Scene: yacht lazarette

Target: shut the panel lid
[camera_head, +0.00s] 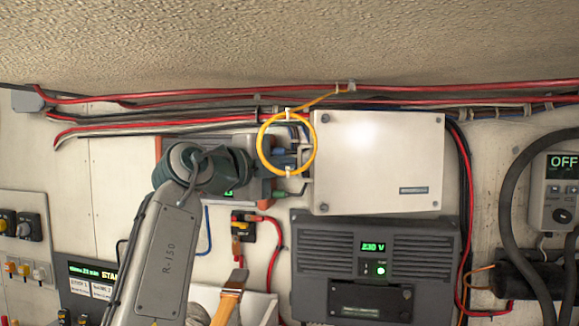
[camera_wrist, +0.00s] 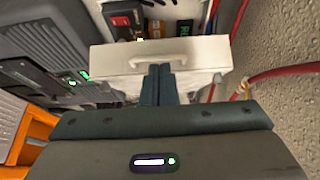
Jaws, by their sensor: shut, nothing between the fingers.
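The panel lid (camera_head: 378,160) is a pale, flat rectangle with dark corner screws and a small label plate, right of my gripper in the head view. A pale handle shows at its left edge (camera_head: 307,166). In the wrist view the handle (camera_wrist: 150,62) stands on a pale strip of the panel (camera_wrist: 105,58), straight ahead of my fingers. My gripper (camera_wrist: 158,72) is shut and empty, its tips close to the handle; I cannot tell if they touch. In the head view my gripper (camera_head: 287,160) is partly behind a yellow loop. How far the lid stands open is unclear.
The yellow loop (camera_head: 262,133) hangs from a cable by the handle. Red and black cables (camera_head: 200,92) run under the textured ceiling. A dark inverter (camera_head: 375,262) sits below the lid. Red, orange and green parts (camera_wrist: 125,20) show beyond the handle in the wrist view.

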